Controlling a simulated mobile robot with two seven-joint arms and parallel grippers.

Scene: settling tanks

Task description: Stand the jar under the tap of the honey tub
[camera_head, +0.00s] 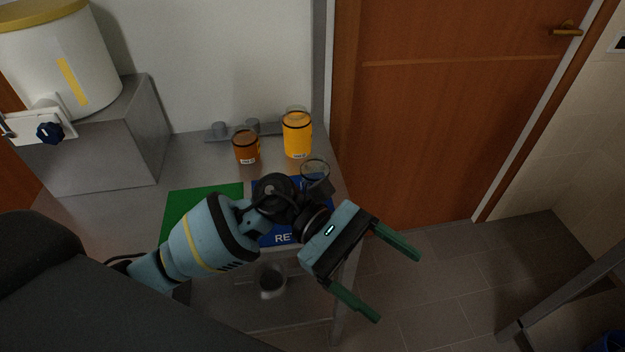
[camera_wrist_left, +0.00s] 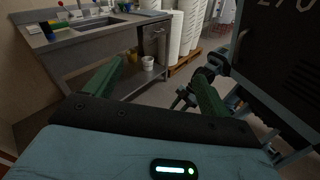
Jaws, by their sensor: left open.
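The honey tub (camera_head: 62,62) is white with a yellow lid and a yellow strip. It stands on a grey block at the upper left of the head view. Its tap (camera_head: 45,118) has a dark blue knob at the front. A clear, empty-looking jar (camera_head: 316,171) stands at the blue mat, partly hidden by my left arm. My left gripper (camera_head: 397,288) is open and empty, off to the right of the bench and over the floor, away from jar and tub. Its green fingers also show in the left wrist view (camera_wrist_left: 159,66). My right gripper is not in view.
An amber jar (camera_head: 246,149) and a yellow jar (camera_head: 297,137) stand at the back of the bench. A green mat (camera_head: 190,203) lies left of the blue mat (camera_head: 281,239). A container (camera_head: 271,284) is on the lower shelf. The left wrist view shows a sink bench (camera_wrist_left: 90,35).

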